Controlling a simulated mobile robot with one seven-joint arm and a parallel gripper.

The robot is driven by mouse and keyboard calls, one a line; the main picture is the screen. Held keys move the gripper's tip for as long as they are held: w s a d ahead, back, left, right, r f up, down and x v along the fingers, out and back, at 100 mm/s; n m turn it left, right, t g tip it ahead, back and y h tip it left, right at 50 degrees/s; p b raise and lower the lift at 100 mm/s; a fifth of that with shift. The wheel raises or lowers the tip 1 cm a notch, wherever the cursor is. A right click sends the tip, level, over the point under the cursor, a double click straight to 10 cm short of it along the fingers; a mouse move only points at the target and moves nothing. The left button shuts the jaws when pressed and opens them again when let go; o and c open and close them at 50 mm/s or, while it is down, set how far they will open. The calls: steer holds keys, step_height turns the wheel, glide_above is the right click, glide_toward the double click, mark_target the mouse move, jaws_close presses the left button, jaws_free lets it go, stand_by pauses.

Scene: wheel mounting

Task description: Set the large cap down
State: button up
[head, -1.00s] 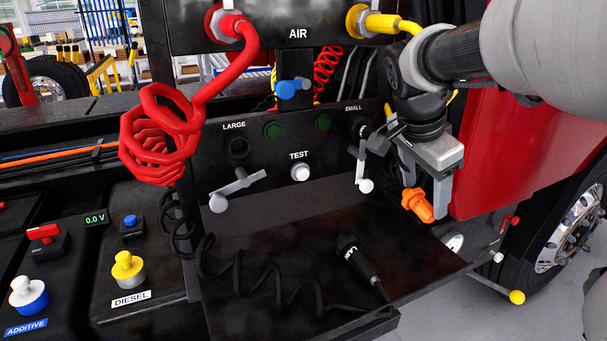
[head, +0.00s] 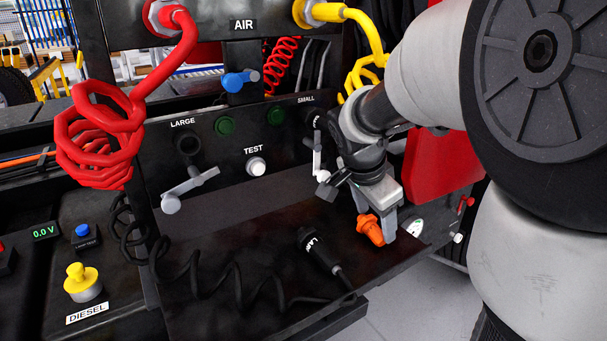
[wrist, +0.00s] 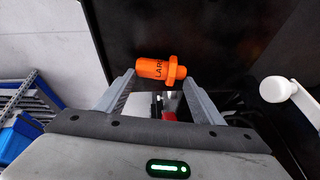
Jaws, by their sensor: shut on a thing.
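In the head view the cap is over the right end of the black shelf (head: 235,270). I cannot tell whether it touches the shelf. The socket marked LARGE (head: 188,144) is open on the panel at left, with a grey lever (head: 190,186) below it.
A black plug (head: 318,250) with a coiled cable lies on the shelf, left of the cap. The panel has a white TEST button (head: 256,166) and a grey lever (head: 318,160) under SMALL. Bare shelf lies between plug and panel.

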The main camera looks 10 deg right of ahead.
steer(key=shift+f, duration=0.15)
steer(key=o, duration=1.1)
